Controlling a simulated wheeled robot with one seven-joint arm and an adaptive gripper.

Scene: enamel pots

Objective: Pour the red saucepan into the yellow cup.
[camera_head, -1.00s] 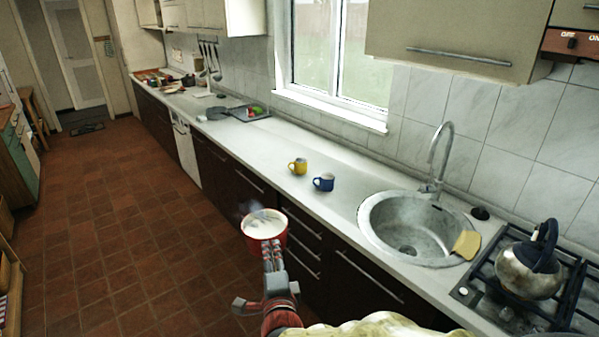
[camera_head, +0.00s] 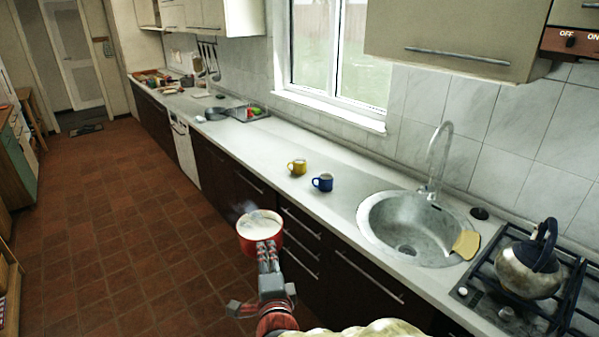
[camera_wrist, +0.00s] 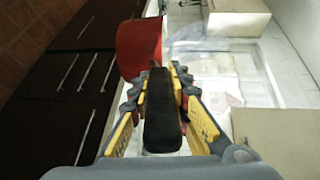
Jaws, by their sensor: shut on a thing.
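The red saucepan (camera_head: 259,236) is in the head view, held out over the floor in front of the dark cabinets. It looks upright, with white contents and a wisp of steam above it. My gripper (camera_head: 268,262) is shut on its handle. In the wrist view, the dark handle (camera_wrist: 161,115) lies between the fingers of my gripper (camera_wrist: 162,88), and the red saucepan side (camera_wrist: 138,48) shows beyond. The yellow cup (camera_head: 297,167) stands upright on the white counter, apart from the saucepan, up and to its right.
A blue cup (camera_head: 322,182) stands close to the yellow cup on its right. The sink (camera_head: 375,232) and a kettle (camera_head: 528,262) on the hob are further right. The counter (camera_head: 262,160) left of the cups is clear up to a tray (camera_head: 262,117).

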